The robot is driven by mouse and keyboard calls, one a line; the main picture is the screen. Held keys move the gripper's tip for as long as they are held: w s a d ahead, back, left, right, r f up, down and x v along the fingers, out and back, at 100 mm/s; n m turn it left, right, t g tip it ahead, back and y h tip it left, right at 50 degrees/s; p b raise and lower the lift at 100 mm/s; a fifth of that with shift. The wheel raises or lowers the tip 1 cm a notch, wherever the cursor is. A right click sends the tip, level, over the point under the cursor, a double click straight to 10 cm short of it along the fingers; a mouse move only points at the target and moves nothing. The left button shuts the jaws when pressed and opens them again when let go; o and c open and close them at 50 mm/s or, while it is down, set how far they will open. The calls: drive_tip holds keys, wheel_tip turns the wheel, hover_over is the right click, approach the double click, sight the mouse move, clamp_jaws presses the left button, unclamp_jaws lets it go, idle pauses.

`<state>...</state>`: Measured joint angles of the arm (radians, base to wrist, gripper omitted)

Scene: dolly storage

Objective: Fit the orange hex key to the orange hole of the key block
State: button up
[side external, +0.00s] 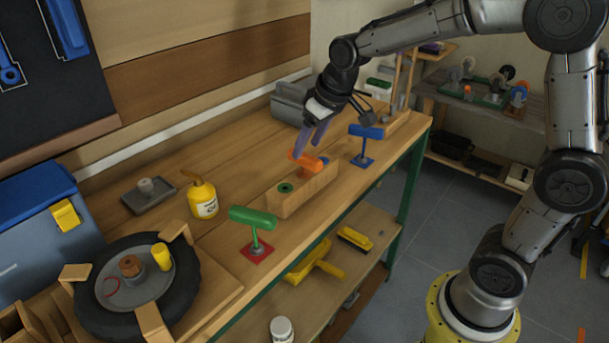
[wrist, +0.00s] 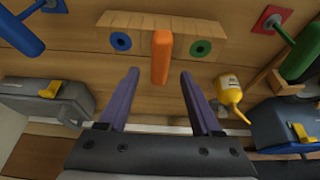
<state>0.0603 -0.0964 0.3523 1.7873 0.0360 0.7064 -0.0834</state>
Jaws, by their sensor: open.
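The orange hex key (side external: 308,162) is at the middle of the wooden key block (side external: 290,203), its handle lying across just above the block's top. The orange hole is hidden beneath it, and I cannot tell how deep the key sits. The block's green hole (side external: 286,188) is empty. In the wrist view the orange handle (wrist: 161,58) appears between the blue hole (wrist: 120,41) and the green hole (wrist: 200,48). My gripper (side external: 307,150) is open and empty, close above the orange handle. In the wrist view the handle's near end shows between my fingertips (wrist: 160,74).
A green T-handled key (side external: 252,217) stands on a red base left of the block. A blue one (side external: 366,132) stands to the right. A yellow bottle (side external: 202,197), a grey tray (side external: 147,196) and a wheel (side external: 90,290) occupy the bench's left part.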

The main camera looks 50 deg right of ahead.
drive_tip(key=v, duration=0.9)
drive_tip(key=shift+r, duration=0.25)
drive_tip(key=s+a+r+t, duration=0.2)
drive_tip(key=s, duration=0.9)
drive_tip(key=s+f+g, duration=0.1)
drive_tip(key=s+f, duration=0.7)
drive_tip(key=s, duration=0.2)
drive_tip(key=shift+s, duration=0.15)
